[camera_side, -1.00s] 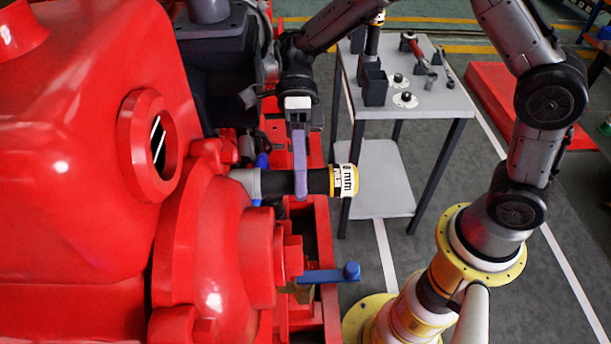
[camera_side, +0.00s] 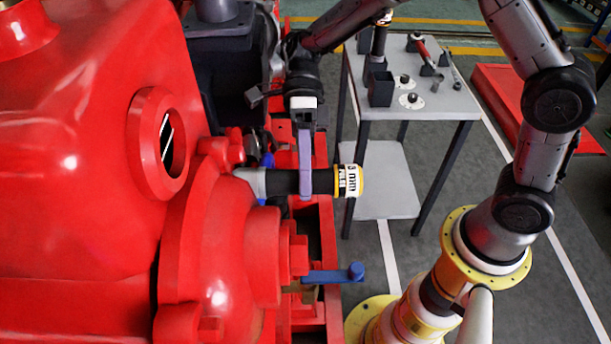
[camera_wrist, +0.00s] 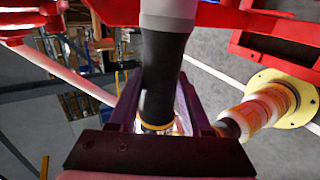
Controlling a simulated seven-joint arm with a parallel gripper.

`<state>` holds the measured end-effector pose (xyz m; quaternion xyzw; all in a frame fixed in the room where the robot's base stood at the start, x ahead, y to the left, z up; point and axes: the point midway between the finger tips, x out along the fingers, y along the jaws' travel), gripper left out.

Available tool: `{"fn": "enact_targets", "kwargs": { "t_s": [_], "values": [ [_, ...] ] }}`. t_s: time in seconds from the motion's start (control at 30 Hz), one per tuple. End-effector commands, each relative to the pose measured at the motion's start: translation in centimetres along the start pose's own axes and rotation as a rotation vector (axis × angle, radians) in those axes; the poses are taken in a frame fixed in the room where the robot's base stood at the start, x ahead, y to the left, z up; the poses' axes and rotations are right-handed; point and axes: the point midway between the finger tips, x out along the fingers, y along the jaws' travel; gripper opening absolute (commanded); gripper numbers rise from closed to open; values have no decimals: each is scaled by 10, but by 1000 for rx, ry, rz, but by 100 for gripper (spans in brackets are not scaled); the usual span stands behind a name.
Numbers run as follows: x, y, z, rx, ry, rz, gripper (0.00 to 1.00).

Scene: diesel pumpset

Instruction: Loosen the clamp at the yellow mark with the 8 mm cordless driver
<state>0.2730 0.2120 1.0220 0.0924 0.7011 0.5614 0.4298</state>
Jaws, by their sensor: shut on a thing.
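The 8 mm cordless driver (camera_side: 283,182) lies level in my gripper (camera_side: 305,178), with its grey nose pointing left at the red pumpset (camera_side: 215,260). Its yellow band with a white "8 mm" label faces right. My purple fingers are shut around its black body. In the wrist view the driver (camera_wrist: 164,65) stands between both fingers (camera_wrist: 160,103), grey nose at the top edge. The nose ends beside red housing and a blue part (camera_side: 267,162). I cannot make out the clamp or the yellow mark, nor whether the nose touches anything.
A blue-handled lever (camera_side: 335,276) sticks out below the driver. A grey tool table (camera_side: 440,100) behind holds another driver (camera_side: 380,42) upright, an empty dark holder (camera_side: 380,90) and a red-handled tool (camera_side: 421,48). Open floor lies between table and pumpset.

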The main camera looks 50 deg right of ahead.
Motion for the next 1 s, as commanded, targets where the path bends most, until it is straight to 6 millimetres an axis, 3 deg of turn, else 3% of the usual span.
{"fn": "enact_targets", "kwargs": {
  "t_s": [0.4,1.0],
  "values": [
    [0,2,9,-3,-1,1,0],
    [-1,1,5,-3,-2,1,0]
  ]
}}
